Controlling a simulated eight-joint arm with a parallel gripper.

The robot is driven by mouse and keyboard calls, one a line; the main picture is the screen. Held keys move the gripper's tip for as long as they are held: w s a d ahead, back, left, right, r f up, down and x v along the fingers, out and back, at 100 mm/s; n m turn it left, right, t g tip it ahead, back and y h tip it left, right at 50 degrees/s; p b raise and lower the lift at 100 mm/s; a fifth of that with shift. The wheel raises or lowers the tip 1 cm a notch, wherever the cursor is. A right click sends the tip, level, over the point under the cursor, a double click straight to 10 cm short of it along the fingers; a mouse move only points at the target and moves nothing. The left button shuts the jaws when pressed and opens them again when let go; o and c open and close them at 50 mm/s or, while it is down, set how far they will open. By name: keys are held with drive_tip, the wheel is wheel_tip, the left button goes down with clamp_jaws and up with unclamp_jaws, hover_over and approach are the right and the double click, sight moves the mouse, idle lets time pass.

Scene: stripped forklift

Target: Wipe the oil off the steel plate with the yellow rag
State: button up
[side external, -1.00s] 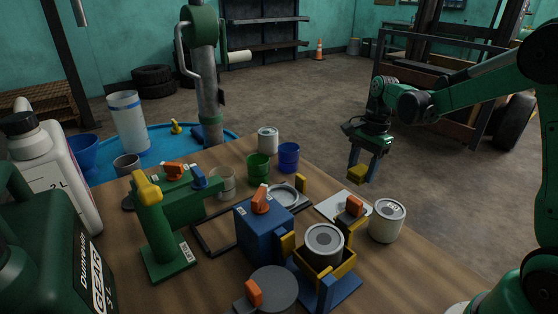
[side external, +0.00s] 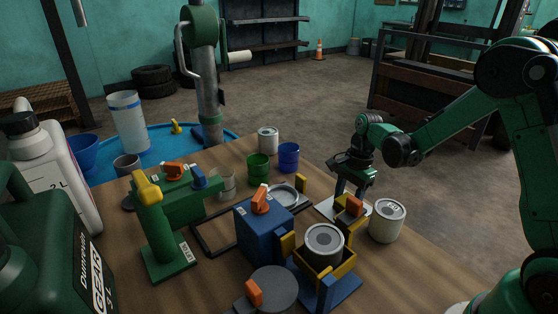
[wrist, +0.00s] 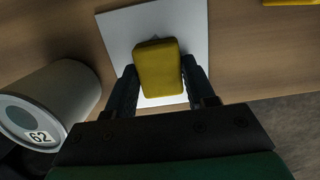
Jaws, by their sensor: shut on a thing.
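The yellow rag (wrist: 160,68), a block-like pad, is between the two fingers of my gripper (wrist: 160,88) in the wrist view. My gripper is shut on it. The pale square steel plate (wrist: 118,32) lies on the table under the rag. A small grey mark (wrist: 154,35) shows at the rag's far edge and may be oil; the rag hides the plate's middle. In the side view my gripper (side external: 352,190) points down over the plate (side external: 325,207), and the rag is hidden there. I cannot tell whether the rag touches the plate.
A white can (side external: 387,220) marked 62 stands close beside the plate; it also shows in the wrist view (wrist: 62,95). A yellow holder (side external: 326,272) with a can and orange-handled parts stands in front. The table edge is just beyond the plate to the right.

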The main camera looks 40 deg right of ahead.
sight(334, 215)
drive_tip(key=shift+a, duration=1.75)
drive_tip(key=shift+d, duration=3.2)
wheel_tip(334, 215, up, 8)
drive_tip(key=shift+f, duration=0.1)
